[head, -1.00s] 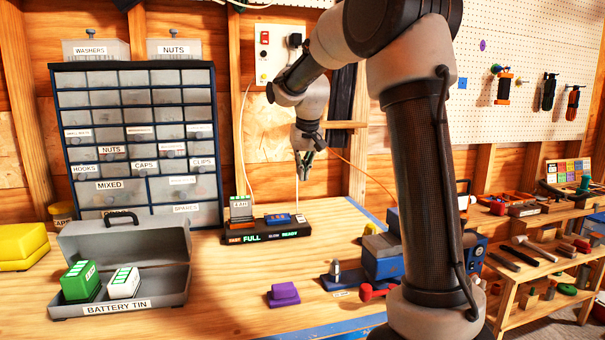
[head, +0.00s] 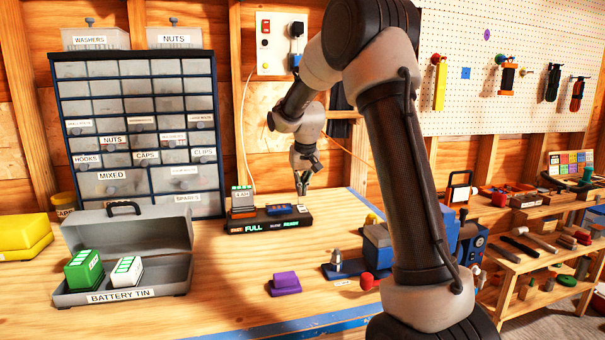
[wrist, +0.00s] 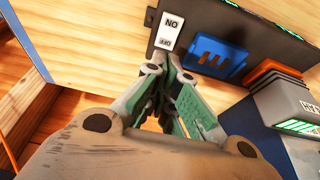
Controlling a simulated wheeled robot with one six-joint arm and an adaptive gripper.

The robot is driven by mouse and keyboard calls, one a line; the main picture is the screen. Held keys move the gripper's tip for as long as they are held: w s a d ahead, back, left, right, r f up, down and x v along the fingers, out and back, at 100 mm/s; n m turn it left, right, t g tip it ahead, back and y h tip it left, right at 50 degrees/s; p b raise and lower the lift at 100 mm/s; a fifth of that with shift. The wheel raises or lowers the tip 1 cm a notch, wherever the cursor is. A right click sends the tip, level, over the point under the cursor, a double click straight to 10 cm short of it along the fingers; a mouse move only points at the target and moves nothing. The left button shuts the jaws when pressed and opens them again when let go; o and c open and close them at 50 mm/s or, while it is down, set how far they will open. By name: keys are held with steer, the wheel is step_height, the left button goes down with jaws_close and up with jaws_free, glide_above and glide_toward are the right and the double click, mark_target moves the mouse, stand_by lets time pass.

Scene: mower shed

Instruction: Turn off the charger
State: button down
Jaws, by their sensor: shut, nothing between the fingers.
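The charger (head: 262,226) is a dark bar on the workbench with a lit front strip that reads FULL. A battery (head: 242,197) stands in its left slot, and the blue slot (head: 279,210) beside it is empty. In the wrist view a white rocker switch (wrist: 168,32) marked ON and OFF sits on the charger's end, next to the blue slot (wrist: 217,58). My gripper (head: 301,192) points down just above the charger's right end. In the wrist view its green-grey fingers (wrist: 167,80) are shut and empty, close to the OFF side of the switch. I cannot tell whether they touch it.
An open battery tin (head: 125,293) with two batteries stands front left. A purple block (head: 285,282) and a blue vise (head: 380,250) are on the bench. A wall panel (head: 280,45) with a switch and plug hangs behind. Bare bench lies in front of the charger.

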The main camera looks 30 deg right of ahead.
mark_target(302, 208)
steer(key=shift+s+x, duration=0.2)
steer(key=shift+x, duration=0.7)
steer(key=shift+s+x, duration=0.15)
steer(key=shift+x, duration=0.7)
steer(key=shift+a+f, duration=0.1)
steer(key=shift+f, duration=0.05)
steer(key=shift+w+f, duration=0.1)
steer(key=shift+f, duration=0.25)
steer(key=shift+s+a+r, duration=0.1)
steer(key=shift+s+r, duration=0.2)
steer(key=shift+s, duration=0.45)
